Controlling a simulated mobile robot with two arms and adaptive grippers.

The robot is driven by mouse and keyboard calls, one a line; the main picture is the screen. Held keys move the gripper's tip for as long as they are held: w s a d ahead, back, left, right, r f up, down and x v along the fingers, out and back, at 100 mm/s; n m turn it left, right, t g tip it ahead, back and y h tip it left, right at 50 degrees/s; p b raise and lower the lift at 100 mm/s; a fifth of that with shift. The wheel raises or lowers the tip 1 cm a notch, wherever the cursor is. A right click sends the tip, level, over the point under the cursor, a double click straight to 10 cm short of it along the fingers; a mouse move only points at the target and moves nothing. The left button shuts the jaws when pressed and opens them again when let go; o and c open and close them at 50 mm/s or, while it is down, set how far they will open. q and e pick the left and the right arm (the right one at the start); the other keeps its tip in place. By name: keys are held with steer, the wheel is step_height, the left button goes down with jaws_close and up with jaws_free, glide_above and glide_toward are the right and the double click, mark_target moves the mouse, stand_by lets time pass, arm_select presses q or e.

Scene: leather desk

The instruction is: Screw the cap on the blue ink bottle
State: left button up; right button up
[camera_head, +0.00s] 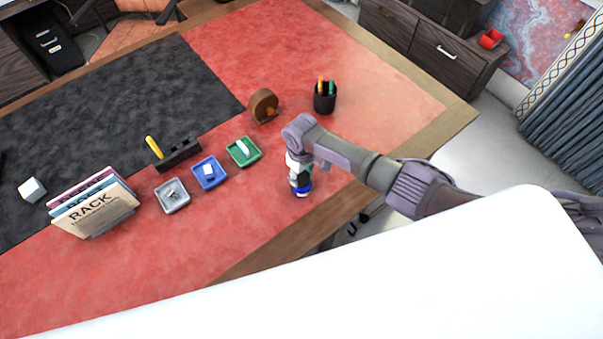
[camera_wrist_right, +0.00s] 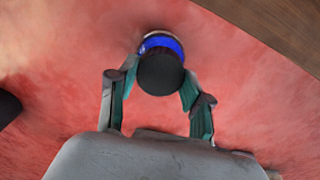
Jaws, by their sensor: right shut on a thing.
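The blue ink bottle (camera_head: 302,190) stands on the red desk top near its front edge, directly below my right gripper (camera_head: 298,174). In the right wrist view the bottle (camera_wrist_right: 161,42) shows as a blue ring with a pale rim, partly hidden behind the round black cap (camera_wrist_right: 160,75). My right gripper (camera_wrist_right: 160,78) has its two teal-lined fingers closed on either side of the cap. The cap is over the bottle; I cannot tell whether it touches or sits on the neck. My left gripper is not in view.
Green (camera_head: 244,152), blue (camera_head: 209,173) and grey (camera_head: 173,195) trays with small items lie left of the bottle. A black pen cup (camera_head: 325,98) and brown round object (camera_head: 263,105) stand behind. A file rack (camera_head: 95,210) is far left. The wooden edge (camera_head: 275,254) is close in front.

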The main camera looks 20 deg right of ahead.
steer(key=shift+s+m+p, duration=0.1)
steer(key=shift+m+p, duration=0.4)
steer(key=shift+m, duration=0.4)
steer(key=shift+f+m, duration=0.1)
steer(key=shift+m, duration=1)
steer(key=m, duration=0.3)
steer(key=shift+m, duration=0.5)
steer(key=m, duration=0.4)
